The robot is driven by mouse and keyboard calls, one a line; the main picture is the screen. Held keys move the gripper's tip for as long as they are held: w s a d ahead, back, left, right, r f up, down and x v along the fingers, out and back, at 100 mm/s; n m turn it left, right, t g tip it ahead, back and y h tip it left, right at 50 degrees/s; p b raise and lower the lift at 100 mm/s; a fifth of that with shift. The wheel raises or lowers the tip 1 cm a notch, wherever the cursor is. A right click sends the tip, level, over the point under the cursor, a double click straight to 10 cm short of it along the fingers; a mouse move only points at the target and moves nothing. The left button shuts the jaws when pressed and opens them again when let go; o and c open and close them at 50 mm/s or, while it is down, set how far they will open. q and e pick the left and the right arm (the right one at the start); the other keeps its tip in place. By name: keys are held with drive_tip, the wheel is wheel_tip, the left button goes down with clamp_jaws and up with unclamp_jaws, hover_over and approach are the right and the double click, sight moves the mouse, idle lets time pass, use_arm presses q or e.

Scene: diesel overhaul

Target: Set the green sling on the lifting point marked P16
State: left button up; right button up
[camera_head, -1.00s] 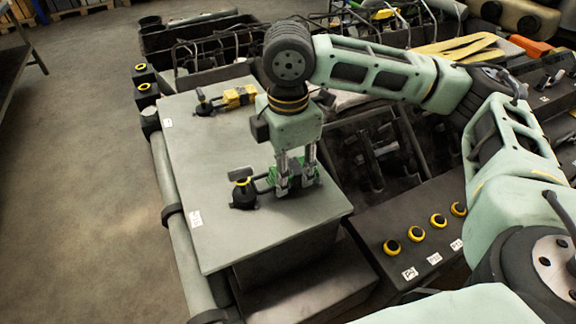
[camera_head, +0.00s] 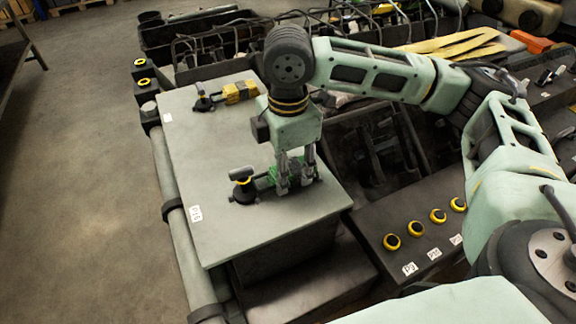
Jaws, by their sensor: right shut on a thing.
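The green sling (camera_head: 265,183) lies on the grey plate (camera_head: 240,225), near its right side. Yellow-ringed lifting points (camera_head: 438,216) stand in a row on the dark block at right, with white labels below. My left gripper is out of view.
A similar yellow sling (camera_head: 238,92) lies at the plate's far end. Two more yellow-ringed points (camera_head: 142,82) stand beyond the plate's left corner. A pipe (camera_head: 170,185) runs along the plate's left side. Dark open machinery (camera_head: 375,150) lies right of the plate.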

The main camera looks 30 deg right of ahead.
drive_tip(key=o, duration=1.5)
wheel_tip(320, 180, up, 12)
